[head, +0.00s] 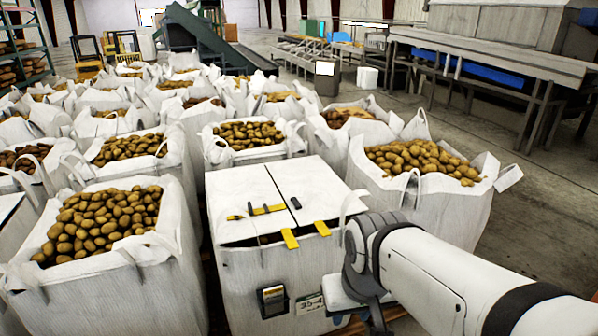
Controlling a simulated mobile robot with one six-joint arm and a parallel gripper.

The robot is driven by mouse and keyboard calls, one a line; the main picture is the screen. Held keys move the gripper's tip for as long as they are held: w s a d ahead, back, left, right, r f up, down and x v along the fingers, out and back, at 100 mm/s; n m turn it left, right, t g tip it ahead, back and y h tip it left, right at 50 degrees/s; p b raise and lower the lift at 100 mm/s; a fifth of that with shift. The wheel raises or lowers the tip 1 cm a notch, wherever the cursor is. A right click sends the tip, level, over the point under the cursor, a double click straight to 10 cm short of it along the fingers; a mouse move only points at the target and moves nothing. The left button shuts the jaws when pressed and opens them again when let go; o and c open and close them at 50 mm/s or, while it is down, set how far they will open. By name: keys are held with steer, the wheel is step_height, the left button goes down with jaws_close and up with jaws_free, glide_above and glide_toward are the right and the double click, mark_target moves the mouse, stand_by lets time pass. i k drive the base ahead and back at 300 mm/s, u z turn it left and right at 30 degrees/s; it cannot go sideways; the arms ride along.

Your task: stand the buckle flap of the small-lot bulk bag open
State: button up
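The small-lot bulk bag (240,280) is the white bag in the front middle, with a flat top of two white panels. The left panel (242,185) carries a short yellow strap (267,209) and black buckle pieces (236,217). The right panel (312,185) has a small black piece near the seam. Both panels lie down, with a dark gap under their front edge. Two yellow tabs (290,238) hang at that edge. I cannot tell which panel is the buckle flap. My gripper (378,318) is low beside the bag's front right corner, partly cut off; its opening is unclear.
Open bags of potatoes stand close on the left (110,295), behind (247,160) and right (440,215). A dark holder (272,301) and a label (309,303) are on the bag's front. A long grader bench (490,62) stands at back right. Bare floor lies at right.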

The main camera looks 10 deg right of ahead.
mark_target(313, 193)
steer(key=z, duration=0.1)
steer(key=i, duration=1)
steer(key=u, duration=1.45)
steer(key=k, duration=1.6)
steer(key=z, duration=0.4)
steer(key=i, duration=0.8)
